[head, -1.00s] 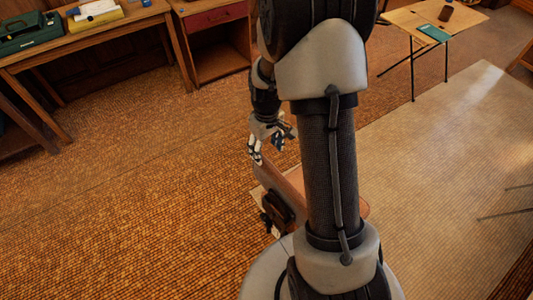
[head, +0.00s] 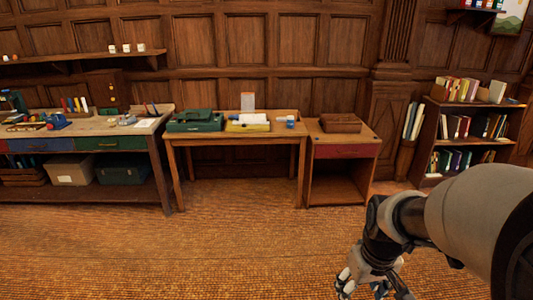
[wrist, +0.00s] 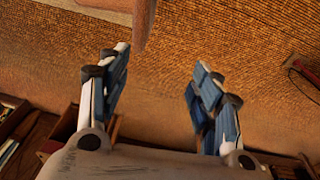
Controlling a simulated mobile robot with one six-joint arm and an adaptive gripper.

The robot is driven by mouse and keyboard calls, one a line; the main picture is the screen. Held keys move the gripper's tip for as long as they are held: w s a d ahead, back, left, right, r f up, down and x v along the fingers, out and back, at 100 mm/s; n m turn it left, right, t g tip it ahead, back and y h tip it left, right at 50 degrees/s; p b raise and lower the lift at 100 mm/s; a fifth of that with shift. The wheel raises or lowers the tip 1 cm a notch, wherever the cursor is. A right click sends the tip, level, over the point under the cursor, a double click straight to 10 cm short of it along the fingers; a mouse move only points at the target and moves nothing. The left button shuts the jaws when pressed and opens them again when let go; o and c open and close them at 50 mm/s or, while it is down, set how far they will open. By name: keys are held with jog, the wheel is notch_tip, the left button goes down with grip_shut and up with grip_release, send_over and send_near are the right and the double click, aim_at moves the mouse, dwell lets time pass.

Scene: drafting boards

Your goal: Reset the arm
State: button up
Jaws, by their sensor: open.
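My gripper (head: 366,287) is at the lower right of the head view, low over the woven floor, with its fingertips near or past the bottom edge. It hangs below my arm, which fills the right side. In the wrist view my gripper (wrist: 160,75) has its two blue-padded fingers wide apart. Nothing is between the fingers, and only floor shows behind the gap. Part of the fingers is cut off in the head view.
A wooden table (head: 240,139) with a green case (head: 195,121) stands at the wall. A cabinet (head: 343,180), a workbench (head: 90,130) and a bookshelf (head: 468,140) stand beside it. The woven floor (head: 220,250) in front is clear.

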jog(key=s+a+r+t, duration=0.1)
jog(key=s+a+r, duration=0.2)
jog(key=s+r, duration=0.2)
jog(key=s+a+r+m+t, duration=0.1)
jog(key=s+a+r, duration=0.3)
jog(key=s, duration=0.6)
jog(key=shift+s+r+t, duration=0.3)
jog(key=shift+r+t, duration=0.1)
jog(key=shift+r, duration=0.4)
